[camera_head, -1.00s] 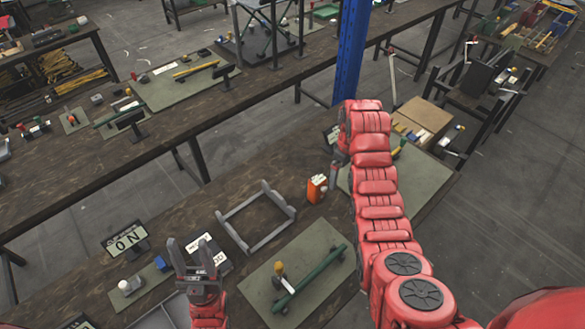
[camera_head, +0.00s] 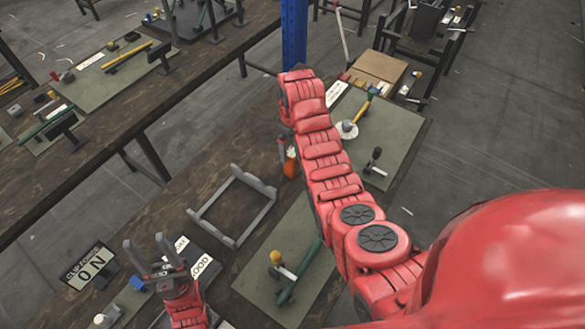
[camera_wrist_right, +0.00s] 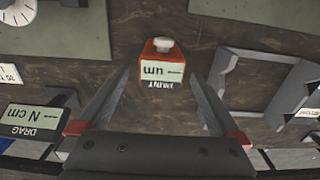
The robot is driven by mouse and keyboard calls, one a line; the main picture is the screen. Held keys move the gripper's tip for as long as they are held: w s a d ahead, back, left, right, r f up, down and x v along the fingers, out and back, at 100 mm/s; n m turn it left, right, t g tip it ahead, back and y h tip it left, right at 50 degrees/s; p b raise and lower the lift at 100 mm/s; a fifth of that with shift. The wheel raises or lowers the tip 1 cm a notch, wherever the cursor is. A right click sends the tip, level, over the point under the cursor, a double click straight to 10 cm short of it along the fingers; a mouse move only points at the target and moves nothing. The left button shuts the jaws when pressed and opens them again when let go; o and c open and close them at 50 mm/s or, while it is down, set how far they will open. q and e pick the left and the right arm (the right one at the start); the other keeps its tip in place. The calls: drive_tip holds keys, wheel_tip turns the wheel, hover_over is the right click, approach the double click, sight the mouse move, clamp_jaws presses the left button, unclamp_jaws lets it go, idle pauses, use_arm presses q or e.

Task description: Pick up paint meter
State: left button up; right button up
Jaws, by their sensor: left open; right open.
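The paint meter (camera_wrist_right: 162,68) is a small orange box with a white knob and a label reading "um" and "PAINT", upside down in the right wrist view. In the head view the paint meter (camera_head: 291,164) is partly hidden behind my right arm. My right gripper (camera_wrist_right: 160,78) is open, with the meter in line between its fingertips and clear gaps on both sides. In the head view my right gripper (camera_head: 284,146) is beside the meter, mostly hidden by the arm. My left gripper (camera_head: 146,243) is open and empty at the lower left.
A grey metal frame (camera_head: 190,212) lies on the bench left of the meter. Green mats (camera_head: 245,290) with tools lie in front and at the far right. Small signs (camera_head: 88,268) stand near my left gripper. Bare wood surrounds the meter.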

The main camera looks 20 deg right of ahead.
drive_tip(key=f, duration=0.5)
drive_tip(key=f+b, duration=0.1)
drive_tip(key=f, duration=0.2)
drive_tip(key=shift+s, duration=0.25)
drive_tip(key=shift+r, duration=0.15)
drive_tip(key=c, duration=1.5)
